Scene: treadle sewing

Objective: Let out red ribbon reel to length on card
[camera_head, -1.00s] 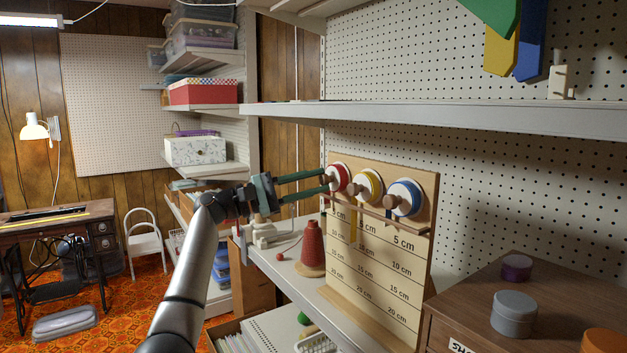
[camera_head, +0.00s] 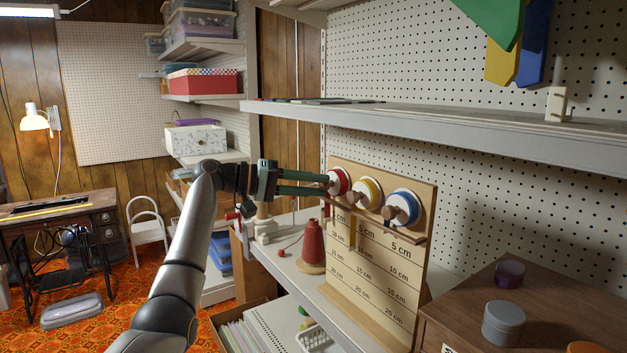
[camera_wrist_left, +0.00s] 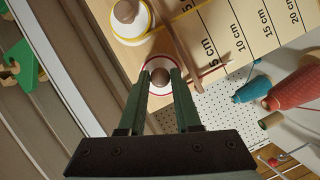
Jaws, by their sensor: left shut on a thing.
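The red ribbon reel (camera_head: 342,177) is the leftmost of three reels on an upright wooden board (camera_head: 430,205). My left gripper (camera_head: 327,184) comes in from the left, its green fingers shut on the reel's round wooden knob. The left wrist view shows this knob (camera_wrist_left: 160,77) between the fingertips, with the red-rimmed white reel behind. The card (camera_head: 370,265) below carries columns marked 5 to 20 cm. A thin reddish strip (camera_wrist_left: 212,72) runs from near the reel towards the card's 5 cm mark; its end is hard to make out. My right gripper is out of view.
The yellow reel (camera_head: 368,192) and blue reel (camera_head: 403,207) sit close to the right. A long shelf (camera_head: 440,125) runs above the reels. A brown cabinet (camera_head: 465,310) stands at lower right.

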